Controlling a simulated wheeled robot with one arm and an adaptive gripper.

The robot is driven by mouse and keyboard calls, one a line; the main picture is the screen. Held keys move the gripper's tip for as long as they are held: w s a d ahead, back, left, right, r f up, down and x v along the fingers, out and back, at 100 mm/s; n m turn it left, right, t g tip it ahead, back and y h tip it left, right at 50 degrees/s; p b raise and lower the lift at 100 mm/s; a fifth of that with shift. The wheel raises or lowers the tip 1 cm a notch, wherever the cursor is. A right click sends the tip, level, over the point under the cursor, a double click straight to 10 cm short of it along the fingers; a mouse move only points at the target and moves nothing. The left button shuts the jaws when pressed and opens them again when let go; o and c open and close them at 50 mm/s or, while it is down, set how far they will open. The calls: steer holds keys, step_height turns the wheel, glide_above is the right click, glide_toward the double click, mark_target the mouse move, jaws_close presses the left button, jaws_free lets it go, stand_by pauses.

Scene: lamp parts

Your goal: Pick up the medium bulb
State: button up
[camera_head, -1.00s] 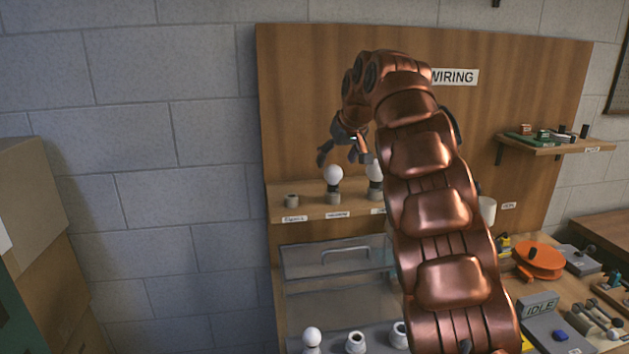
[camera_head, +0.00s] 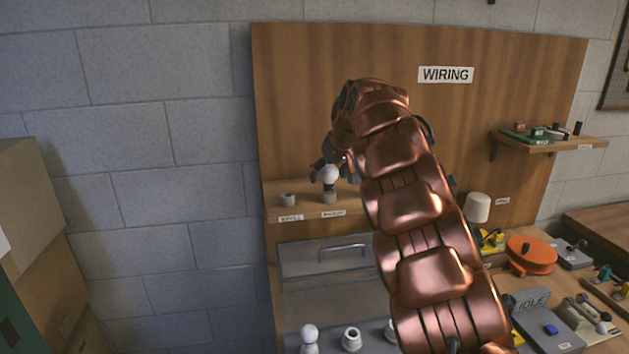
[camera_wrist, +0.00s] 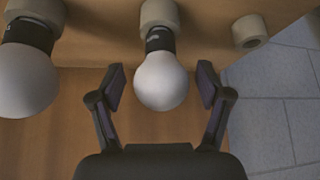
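The medium bulb (camera_head: 329,175) is a white globe with a dark base, standing in a pale holder on the wooden shelf in the head view. In the wrist view the medium bulb (camera_wrist: 161,81) sits between the two fingers of my gripper (camera_wrist: 161,84), with a gap on both sides. My gripper (camera_head: 330,168) is open and empty around the bulb. A larger white bulb (camera_wrist: 26,80) stands to the left in the wrist view; in the head view my arm hides it. Labels run along the shelf front, too small to read surely.
An empty holder (camera_head: 288,199) stands left of the medium bulb on the shelf and also shows in the wrist view (camera_wrist: 249,31). Below are a grey case with a handle (camera_head: 345,250), another small white bulb (camera_head: 309,336) and a grey IDLE box (camera_head: 530,305). The WIRING board rises behind.

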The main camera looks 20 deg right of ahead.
steer(key=shift+a, duration=0.1)
steer(key=c, duration=1.1)
steer(key=shift+o, duration=0.2)
steer(key=shift+w+r, duration=0.1)
steer(key=shift+r, duration=0.1)
